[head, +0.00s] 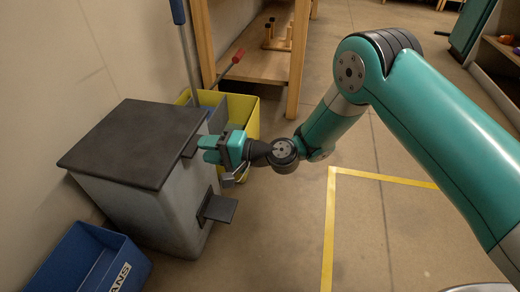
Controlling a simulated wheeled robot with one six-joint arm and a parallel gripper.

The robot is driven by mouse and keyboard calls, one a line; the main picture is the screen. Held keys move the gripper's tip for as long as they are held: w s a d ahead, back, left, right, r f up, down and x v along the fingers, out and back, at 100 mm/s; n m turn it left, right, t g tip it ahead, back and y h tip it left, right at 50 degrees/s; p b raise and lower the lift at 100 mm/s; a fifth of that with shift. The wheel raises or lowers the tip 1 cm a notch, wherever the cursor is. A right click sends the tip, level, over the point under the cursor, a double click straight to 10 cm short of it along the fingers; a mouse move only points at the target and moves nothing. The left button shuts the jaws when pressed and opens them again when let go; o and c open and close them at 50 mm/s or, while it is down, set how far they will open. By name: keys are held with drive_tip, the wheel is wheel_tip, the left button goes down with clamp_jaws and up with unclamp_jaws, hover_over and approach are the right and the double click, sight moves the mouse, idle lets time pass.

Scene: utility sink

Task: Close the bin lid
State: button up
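The grey bin (150,212) stands against the wall at the left. Its dark flat lid (135,140) lies across the top, looking roughly level; I cannot tell whether a small gap remains under it. A small dark tab (192,147) sticks out from the lid's right edge. A dark pedal (219,208) juts from the bin's front, low down. My teal gripper (207,150) is at the lid's right edge, close by the tab. Whether it touches the tab, and how its fingers stand, is not clear from this view.
A yellow bucket (243,108) with a mop handle (186,50) stands behind the bin. A blue crate (85,265) sits at the front left. A wooden shelf (255,65) is at the back. Floor with yellow tape (330,225) is open to the right.

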drive_tip(key=b+v, duration=0.5)
drive_tip(key=v, duration=0.9)
drive_tip(key=shift+d, duration=0.15)
drive_tip(key=p+x, duration=0.3)
drive_tip(key=x, duration=1.4)
drive_tip(key=shift+r, duration=0.1)
